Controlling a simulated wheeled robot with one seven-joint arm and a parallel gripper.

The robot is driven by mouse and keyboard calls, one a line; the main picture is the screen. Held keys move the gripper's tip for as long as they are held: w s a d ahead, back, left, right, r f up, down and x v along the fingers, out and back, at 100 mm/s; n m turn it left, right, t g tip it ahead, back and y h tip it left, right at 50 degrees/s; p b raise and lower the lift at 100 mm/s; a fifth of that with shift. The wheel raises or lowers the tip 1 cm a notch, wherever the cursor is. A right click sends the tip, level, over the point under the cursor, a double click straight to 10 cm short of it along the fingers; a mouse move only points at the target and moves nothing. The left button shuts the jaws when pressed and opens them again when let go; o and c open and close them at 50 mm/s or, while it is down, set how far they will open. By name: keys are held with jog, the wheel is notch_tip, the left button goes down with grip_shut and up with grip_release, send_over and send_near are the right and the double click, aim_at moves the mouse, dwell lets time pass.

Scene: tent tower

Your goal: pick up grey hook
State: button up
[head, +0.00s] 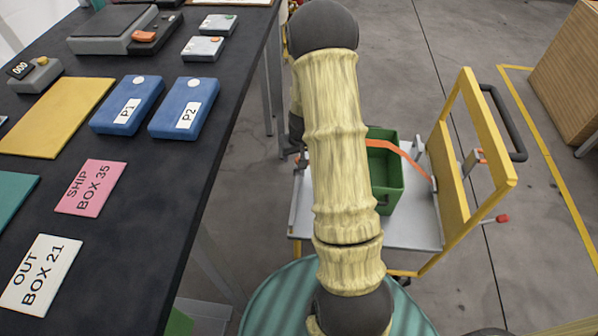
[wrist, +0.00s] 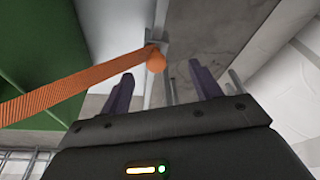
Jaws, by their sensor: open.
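An orange strap (wrist: 75,85) runs across the wrist view to a rounded orange end (wrist: 157,61). A small grey fitting (wrist: 155,37) stands at that end, on a pale upright strip; it may be the grey hook, but its shape is unclear. My gripper (wrist: 161,80) is open and empty, its two dark fingers apart below the orange end, with the strap's end in line with the gap. In the head view the orange strap (head: 405,155) crosses the green crate toward the cart's yellow frame. A grey upright piece (head: 418,146) shows beside it. My arm hides my gripper there.
The green crate (head: 386,190) stands on the grey cart deck (head: 420,222). The yellow frame (head: 490,190) with a dark handle (head: 508,122) rises at its right. A black table (head: 165,190) with cards and blue boxes is at left. Open floor lies beyond the cart.

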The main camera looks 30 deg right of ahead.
jog(key=shift+w+f, duration=0.2)
jog(key=shift+f, duration=0.45)
jog(key=b+x, duration=0.2)
jog(key=x, duration=0.1)
jog(key=b+x, duration=0.1)
jog(key=x, duration=0.1)
jog(key=shift+s+d+f, duration=0.2)
jog(key=shift+s, duration=0.05)
jog(key=c, duration=1.2)
